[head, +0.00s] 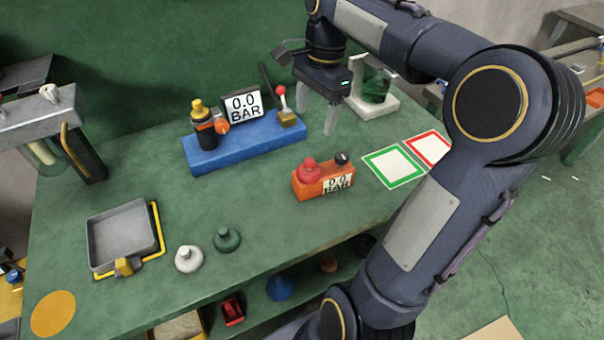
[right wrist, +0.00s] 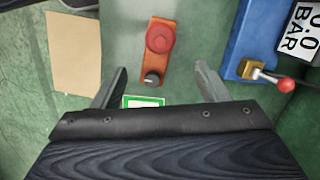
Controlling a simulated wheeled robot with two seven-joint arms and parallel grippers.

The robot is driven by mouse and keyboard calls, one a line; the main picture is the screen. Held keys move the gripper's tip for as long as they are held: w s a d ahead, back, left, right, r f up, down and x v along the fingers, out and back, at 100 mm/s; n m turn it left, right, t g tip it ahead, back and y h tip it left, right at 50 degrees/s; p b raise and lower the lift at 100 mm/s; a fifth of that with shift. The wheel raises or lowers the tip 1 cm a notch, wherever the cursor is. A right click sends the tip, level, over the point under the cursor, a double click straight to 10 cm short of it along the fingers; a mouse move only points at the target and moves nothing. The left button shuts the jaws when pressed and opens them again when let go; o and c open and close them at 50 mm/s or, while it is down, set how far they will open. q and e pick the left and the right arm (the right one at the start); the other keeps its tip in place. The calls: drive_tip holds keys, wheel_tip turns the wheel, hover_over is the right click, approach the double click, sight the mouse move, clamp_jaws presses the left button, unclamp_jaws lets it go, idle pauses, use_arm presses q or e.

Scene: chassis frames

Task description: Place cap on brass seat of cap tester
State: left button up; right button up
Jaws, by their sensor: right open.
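A blue tester (head: 240,145) with a 0.0 BAR display (head: 244,104) stands at the back of the green bench. At its right end is a brass block (head: 287,119) with a red-balled lever; it also shows in the right wrist view (right wrist: 246,68). A white-grey cap-like piece (head: 189,259) and a dark green one (head: 227,240) stand near the front edge. My right gripper (head: 316,128) is open and empty, pointing down above the bench, right of the brass block. Its fingers also show in the right wrist view (right wrist: 160,82). My left gripper is out of view.
An orange unit (head: 312,189) with a red knob and 0.0 BAR display stands in front of my right gripper. Green-framed (head: 394,166) and red-framed (head: 428,147) pads lie to the right. A grey tray (head: 122,234) lies at left.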

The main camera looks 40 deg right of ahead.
drive_tip(key=s+a+f+n+t+y, duration=0.1)
drive_tip(key=s+a+f+n+t, duration=0.1)
drive_tip(key=s+a+f+n, duration=0.2)
drive_tip(key=s+a+f+n+t+y, duration=0.1)
drive_tip(key=s+a+f+n+t, duration=0.2)
drive_tip(key=s+a+n, duration=0.6)
drive_tip(key=a+f+n, duration=0.2)
drive_tip(key=a+n, duration=0.1)
drive_tip(key=a, duration=0.1)
drive_tip(key=shift+s+f+n, duration=0.3)
drive_tip(key=shift+s+n, duration=0.05)
drive_tip(key=shift+n, duration=0.05)
